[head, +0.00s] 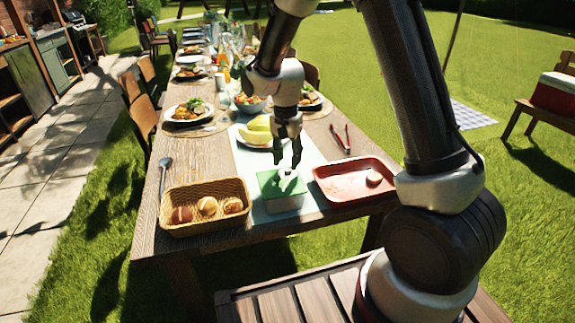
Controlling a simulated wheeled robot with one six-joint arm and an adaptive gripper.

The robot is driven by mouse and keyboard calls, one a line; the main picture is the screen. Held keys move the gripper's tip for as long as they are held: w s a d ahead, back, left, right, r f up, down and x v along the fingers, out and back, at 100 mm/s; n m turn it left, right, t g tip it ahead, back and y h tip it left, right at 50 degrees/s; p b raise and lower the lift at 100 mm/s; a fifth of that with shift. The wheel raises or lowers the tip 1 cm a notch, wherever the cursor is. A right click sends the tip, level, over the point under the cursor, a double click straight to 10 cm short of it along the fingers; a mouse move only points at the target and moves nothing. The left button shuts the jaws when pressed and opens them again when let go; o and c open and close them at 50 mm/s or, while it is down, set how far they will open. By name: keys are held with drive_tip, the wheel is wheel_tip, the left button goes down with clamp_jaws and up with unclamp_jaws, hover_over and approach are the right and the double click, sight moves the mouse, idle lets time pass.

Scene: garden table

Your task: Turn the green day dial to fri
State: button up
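A green box (270,185) stands near the front edge of the table, on the pale runner. A small whitish piece, perhaps the dial (289,175), shows on its top towards the right. No day markings can be read at this size. My gripper (288,165) points down right over the box, with its dark fingertips just above or at the whitish piece. I cannot tell whether they touch it or how far apart they are.
A wicker basket with bread rolls (205,224) stands left of the box. A red tray (340,192) with a small round item is close on the right. Tongs (341,138) and a plate of yellow food (257,128) lie behind. Set plates line the far table.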

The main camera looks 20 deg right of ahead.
sight(287, 170)
wheel_tip(287, 170, up, 9)
drive_tip(key=shift+f, duration=0.2)
drive_tip(key=shift+w, duration=0.1)
drive_tip(key=s+d+r+n+t, duration=0.1)
drive_tip(key=s+d+r, duration=0.3)
drive_tip(key=s, duration=0.5)
drive_tip(key=s+d+r+n+t, duration=0.2)
drive_tip(key=s+d+r+n, duration=0.2)
drive_tip(key=s, duration=0.5)
drive_tip(key=s+d+r+n+t, duration=0.1)
drive_tip(key=s+d+r+n, duration=0.2)
drive_tip(key=s+d+r, duration=0.3)
drive_tip(key=s+d, duration=0.1)
drive_tip(key=s, duration=0.1)
drive_tip(key=shift+s+r+t, duration=0.2)
drive_tip(key=shift+s+t, duration=0.1)
drive_tip(key=shift+s, duration=0.1)
